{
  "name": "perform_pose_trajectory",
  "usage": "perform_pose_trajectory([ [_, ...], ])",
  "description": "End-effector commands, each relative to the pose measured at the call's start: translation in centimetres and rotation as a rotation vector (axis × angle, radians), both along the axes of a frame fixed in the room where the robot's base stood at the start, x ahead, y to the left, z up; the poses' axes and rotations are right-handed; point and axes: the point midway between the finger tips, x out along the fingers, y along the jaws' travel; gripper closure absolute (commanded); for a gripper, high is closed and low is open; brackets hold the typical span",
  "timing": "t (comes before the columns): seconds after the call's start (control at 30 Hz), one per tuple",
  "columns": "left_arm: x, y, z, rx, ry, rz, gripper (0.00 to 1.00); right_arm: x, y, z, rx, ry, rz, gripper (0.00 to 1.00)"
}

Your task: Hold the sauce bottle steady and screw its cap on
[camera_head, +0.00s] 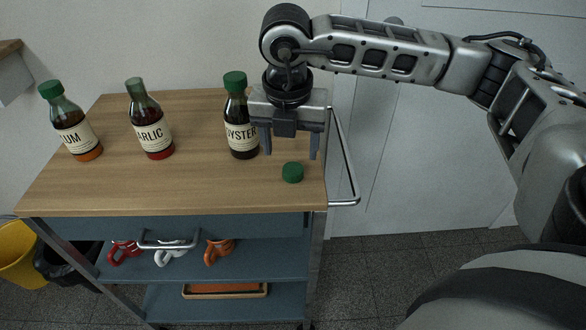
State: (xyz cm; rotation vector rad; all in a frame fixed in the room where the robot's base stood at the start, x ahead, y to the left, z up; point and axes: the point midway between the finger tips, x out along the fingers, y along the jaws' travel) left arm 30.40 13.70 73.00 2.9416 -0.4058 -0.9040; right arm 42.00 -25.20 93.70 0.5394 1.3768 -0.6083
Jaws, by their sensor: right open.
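Three dark sauce bottles stand upright on the cart's wooden top. The left one, labelled "UM" (75,135), and the one labelled "OYSTER" (241,135) wear green caps. The middle one, labelled "ARLIC" (152,135), shows a bare greenish neck with no cap. A loose green cap (292,173) lies on the wood near the cart's right edge. My right gripper (290,150) points down with its fingers apart and empty, above and behind the loose cap. It partly covers the right side of the oyster bottle. My left gripper is out of view.
The wooden cart top (200,195) is clear along its front. A metal handle (345,165) sticks out at its right side. Mugs (172,254) and a tray (225,290) sit on the lower shelves. A yellow bin (18,265) and a black bin stand left.

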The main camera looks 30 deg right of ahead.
Motion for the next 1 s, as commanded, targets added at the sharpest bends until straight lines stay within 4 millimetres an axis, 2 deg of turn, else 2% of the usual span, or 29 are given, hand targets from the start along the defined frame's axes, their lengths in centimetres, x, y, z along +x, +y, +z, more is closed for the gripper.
perform_pose_trajectory([
  [0.33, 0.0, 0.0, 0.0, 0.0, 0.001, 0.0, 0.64, 0.0, -0.1, -0.3, -0.001, 0.002, -0.001, 0.39],
  [0.7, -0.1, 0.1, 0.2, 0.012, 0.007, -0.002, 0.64, 0.2, -0.7, -4.9, 0.001, 0.002, 0.0, 0.39],
  [1.0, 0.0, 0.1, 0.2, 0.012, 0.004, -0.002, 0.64, 0.2, -0.8, -5.2, 0.0, 0.0, 0.0, 0.39],
])
